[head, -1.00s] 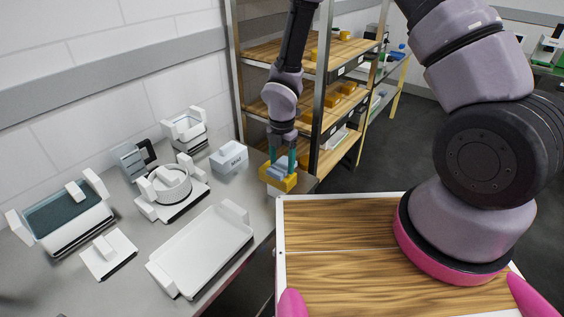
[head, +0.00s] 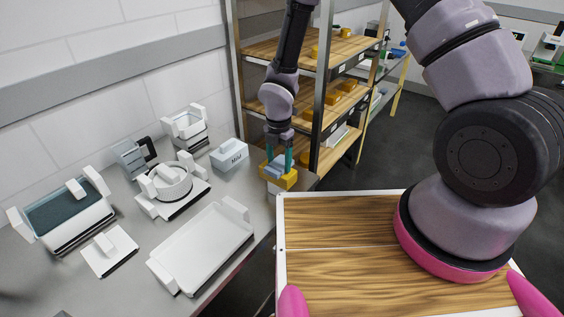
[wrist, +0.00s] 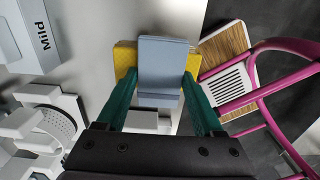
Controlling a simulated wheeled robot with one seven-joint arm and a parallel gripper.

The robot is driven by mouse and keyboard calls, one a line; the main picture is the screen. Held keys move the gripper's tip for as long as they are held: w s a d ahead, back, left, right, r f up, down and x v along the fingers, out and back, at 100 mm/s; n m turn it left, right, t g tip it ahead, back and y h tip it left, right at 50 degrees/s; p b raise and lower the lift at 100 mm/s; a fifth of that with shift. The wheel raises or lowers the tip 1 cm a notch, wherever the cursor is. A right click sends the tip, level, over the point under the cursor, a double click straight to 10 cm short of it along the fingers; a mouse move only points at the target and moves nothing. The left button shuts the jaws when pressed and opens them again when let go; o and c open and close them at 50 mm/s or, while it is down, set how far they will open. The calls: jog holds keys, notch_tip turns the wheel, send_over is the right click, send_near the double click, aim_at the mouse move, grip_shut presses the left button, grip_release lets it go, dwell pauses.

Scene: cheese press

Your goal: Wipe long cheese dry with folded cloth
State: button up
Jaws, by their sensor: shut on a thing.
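The folded cloth (wrist: 163,65) is a blue-grey pad, clasped between the teal fingers of my gripper (wrist: 163,105). The long cheese (wrist: 125,60) is a yellow block lying under the cloth, and it shows on both sides of it. In the head view my gripper (head: 279,158) points down at the table's far right corner. The cloth (head: 275,170) appears to lie on the cheese (head: 289,181) there. I cannot tell how firmly they touch. A white piece (wrist: 148,121) shows below the cloth in the wrist view.
The grey table (head: 130,215) carries a white tray (head: 205,250), a round white mould (head: 172,185), a teal-lined tub (head: 65,208) and a box marked Mild (head: 229,155). The box stands left of my gripper. A shelf rack (head: 322,90) rises close behind my arm.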

jog(key=shift+w+a, duration=0.75)
jog(key=shift+a, duration=0.15)
jog(key=shift+s+d, duration=1.1)
jog(key=shift+d, duration=0.3)
jog(key=shift+w+a+f, duration=0.1)
jog(key=shift+w+a, duration=0.4)
jog(key=shift+a, duration=0.2)
jog(key=shift+w+a, duration=0.5)
jog(key=shift+a, duration=0.2)
jog(key=shift+s+d, duration=0.55)
jog(key=shift+d, duration=0.15)
jog(key=shift+s+d, duration=0.5)
jog(key=shift+d, duration=0.2)
jog(key=shift+w+a, duration=1.1)
jog(key=shift+a, duration=0.3)
jog(key=shift+r, duration=2.55)
